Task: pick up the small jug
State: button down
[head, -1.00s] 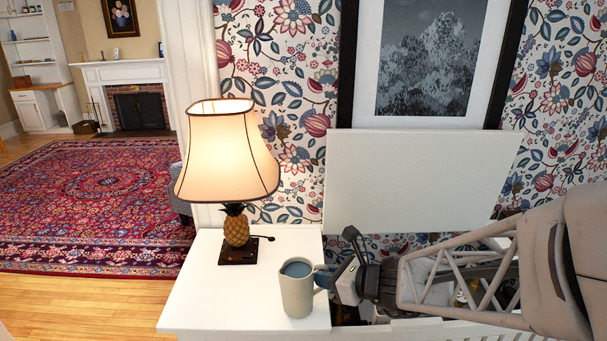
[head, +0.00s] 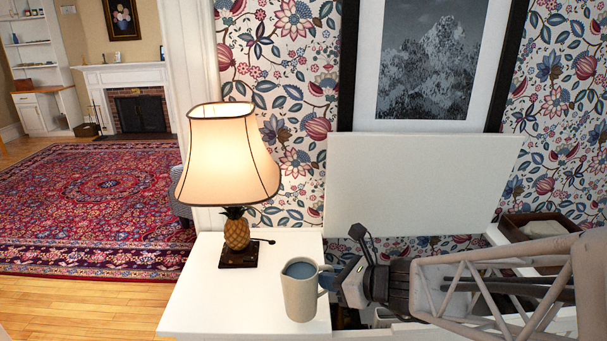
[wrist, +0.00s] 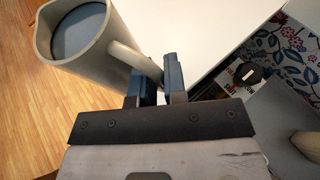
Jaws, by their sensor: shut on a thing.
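The small jug (head: 299,298) is pale grey with a blue-grey inside. In the head view it is upright at the right front of the white top (head: 205,300); I cannot tell if its base touches. In the wrist view the jug (wrist: 80,38) is at upper left, its handle reaching between my fingers. My gripper (head: 335,281) is at the jug's right side, shut on the handle. In the wrist view the gripper (wrist: 154,76) shows both dark blue fingertips beside the handle. The grip's inner contact is hidden.
A lit lamp (head: 228,155) with a pineapple base stands behind the jug, left. A raised white lid (head: 420,180) leans below the framed picture (head: 425,60). An open compartment lies right of the top, under my arm. A brown tray (head: 530,225) is at far right.

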jog(key=s+d+r, duration=0.1)
jog(key=s+d, duration=0.2)
jog(key=s, duration=0.9)
jog(key=shift+s+r, duration=0.15)
jog(key=shift+s, duration=0.25)
dwell(0.4)
jog(key=shift+s+d, duration=0.15)
dwell(0.4)
dwell(0.7)
jog(key=w+d+f, duration=0.1)
jog(key=w+d, duration=1.4)
jog(key=w, duration=0.2)
jog(key=w+d+f, duration=0.4)
jog(key=d, duration=0.4)
jog(key=w+d+f, duration=0.4)
jog(key=d, duration=0.5)
jog(key=shift+d+f, duration=0.3)
jog(key=shift+f, duration=0.05)
jog(key=shift+w, duration=0.1)
jog(key=shift+a, duration=0.1)
dwell(0.5)
